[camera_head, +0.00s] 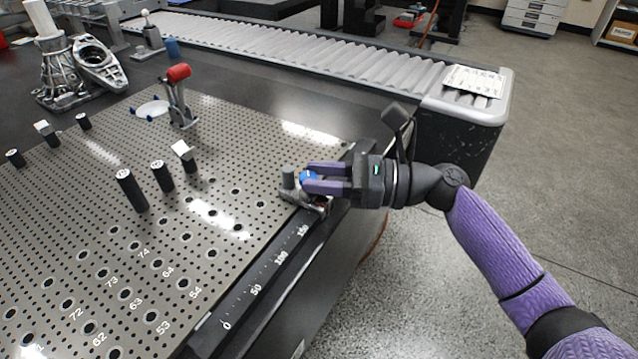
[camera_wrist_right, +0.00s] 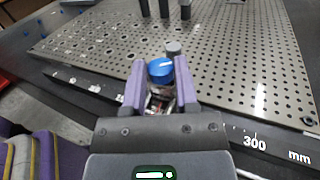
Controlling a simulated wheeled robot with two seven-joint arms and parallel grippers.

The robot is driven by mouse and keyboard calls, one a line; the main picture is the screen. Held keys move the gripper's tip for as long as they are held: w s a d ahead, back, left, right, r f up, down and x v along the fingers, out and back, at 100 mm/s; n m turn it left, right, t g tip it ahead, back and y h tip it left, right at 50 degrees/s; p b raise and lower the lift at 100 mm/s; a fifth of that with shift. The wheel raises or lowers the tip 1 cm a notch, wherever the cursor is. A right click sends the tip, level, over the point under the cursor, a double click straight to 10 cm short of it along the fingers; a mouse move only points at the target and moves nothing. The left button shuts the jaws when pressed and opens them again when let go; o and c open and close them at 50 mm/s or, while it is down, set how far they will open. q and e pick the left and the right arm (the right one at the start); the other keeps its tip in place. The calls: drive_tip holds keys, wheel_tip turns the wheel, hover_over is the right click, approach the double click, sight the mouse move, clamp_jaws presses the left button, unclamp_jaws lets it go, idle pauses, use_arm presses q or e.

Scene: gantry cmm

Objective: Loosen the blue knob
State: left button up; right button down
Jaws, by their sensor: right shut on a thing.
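The blue knob (camera_head: 308,177) sits on a small metal fixture (camera_head: 318,207) at the right edge of the perforated plate. In the right wrist view the knob (camera_wrist_right: 160,71) shows as a blue cap between the purple fingers. My right gripper (camera_head: 318,177) reaches in from the right, its two fingers on either side of the knob and shut on it. The right gripper also shows in the right wrist view (camera_wrist_right: 160,80). A grey cylinder (camera_head: 288,176) stands on the fixture just left of the knob. My left gripper is not in view.
The perforated plate (camera_head: 215,215) carries several dark posts (camera_head: 131,190) and a red-handled clamp (camera_head: 179,95). A scale (camera_head: 270,275) runs along its right edge. A roller conveyor (camera_head: 300,55) lies behind. Metal castings (camera_head: 66,75) stand at the upper left. Open floor lies at the right.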

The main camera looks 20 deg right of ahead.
drive_tip(key=n+g, duration=0.1)
drive_tip(key=n+g+y, duration=0.1)
drive_tip(key=shift+w+d+g, duration=0.1)
drive_tip(key=shift+w+g, duration=0.1)
drive_tip(key=shift+g, duration=0.2)
drive_tip(key=g, duration=0.1)
drive_tip(key=n+g+y+b, duration=0.1)
drive_tip(key=shift+w+f+n+g, duration=0.15)
drive_tip(key=shift+n+g, duration=0.15)
drive_tip(key=shift+g, duration=0.1)
drive_tip(key=shift+w+f+n+g+b, duration=0.1)
drive_tip(key=shift+n+g+b, duration=0.7)
drive_tip(key=shift+g, duration=0.3)
drive_tip(key=n+g+b, duration=0.1)
drive_tip(key=g, duration=0.1)
drive_tip(key=shift+w+n+g, duration=0.1)
drive_tip(key=shift+n+g, duration=0.3)
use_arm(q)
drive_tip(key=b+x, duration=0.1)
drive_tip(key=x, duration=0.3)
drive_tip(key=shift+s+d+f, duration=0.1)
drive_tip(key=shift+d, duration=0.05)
use_arm(e)
drive_tip(key=shift+n+g, duration=0.4)
drive_tip(key=shift+g, duration=0.2)
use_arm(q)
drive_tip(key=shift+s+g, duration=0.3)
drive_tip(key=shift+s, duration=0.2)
